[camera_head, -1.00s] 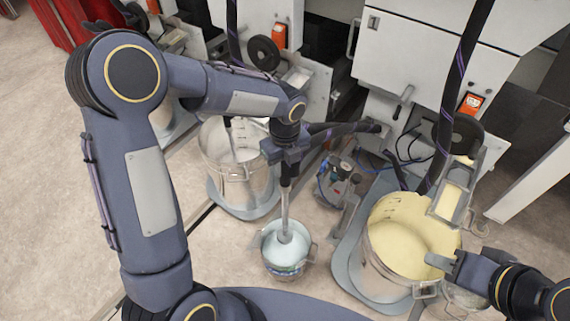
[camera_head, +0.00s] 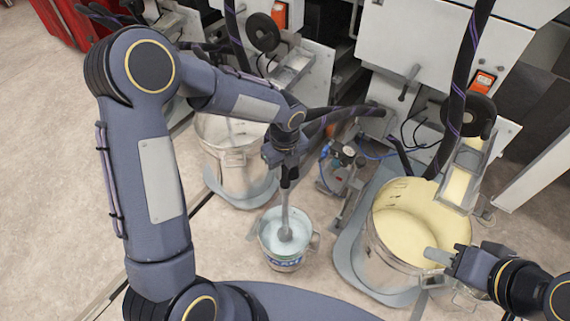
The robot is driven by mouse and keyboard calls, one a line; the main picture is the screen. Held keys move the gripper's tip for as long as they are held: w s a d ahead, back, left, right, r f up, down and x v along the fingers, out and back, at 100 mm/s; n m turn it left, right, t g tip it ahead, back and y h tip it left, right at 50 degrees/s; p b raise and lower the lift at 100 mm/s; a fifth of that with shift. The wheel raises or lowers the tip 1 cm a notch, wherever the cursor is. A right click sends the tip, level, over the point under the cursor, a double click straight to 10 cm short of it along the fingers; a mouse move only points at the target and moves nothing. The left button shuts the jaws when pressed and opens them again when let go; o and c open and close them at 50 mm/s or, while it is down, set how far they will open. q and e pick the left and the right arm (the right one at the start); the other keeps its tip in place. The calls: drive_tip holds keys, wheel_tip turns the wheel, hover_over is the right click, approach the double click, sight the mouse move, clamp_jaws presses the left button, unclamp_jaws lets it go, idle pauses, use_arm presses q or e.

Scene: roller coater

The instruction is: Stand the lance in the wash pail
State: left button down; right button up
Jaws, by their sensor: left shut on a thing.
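The wash pail (camera_head: 284,262) is a small bucket with a printed label and pale blue liquid, standing on the floor in the middle. The lance (camera_head: 287,205) is a thin grey rod, close to upright, with its rounded lower end (camera_head: 286,234) inside the pail's rim. Whether that end touches the bottom is hidden. My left gripper (camera_head: 285,158) is shut on the lance's upper part, above the pail. My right gripper (camera_head: 440,257) is at the right side of the large pot of cream-coloured coating (camera_head: 405,225), by its rim. I cannot tell whether its fingers are shut.
A second metal pot (camera_head: 230,160) with white contents stands behind left on a grey base. A small pump unit with blue hose (camera_head: 341,165) lies between the pots. Coating machines (camera_head: 430,45) with dark hoses (camera_head: 462,90) fill the back. The floor at left (camera_head: 60,200) is clear.

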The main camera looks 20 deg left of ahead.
sight(285, 201)
use_arm(q)
wheel_tip(285, 201, down, 16)
drive_tip(key=b, duration=1)
drive_tip(key=shift+r, duration=0.2)
drive_tip(key=shift+f, duration=0.2)
drive_tip(key=shift+f+b, duration=0.7)
drive_tip(key=shift+f, duration=0.3)
drive_tip(key=c, duration=1)
unclamp_jaws()
drive_tip(key=shift+r, duration=0.1)
wheel_tip(285, 201, up, 8)
drive_tip(key=p, duration=0.3)
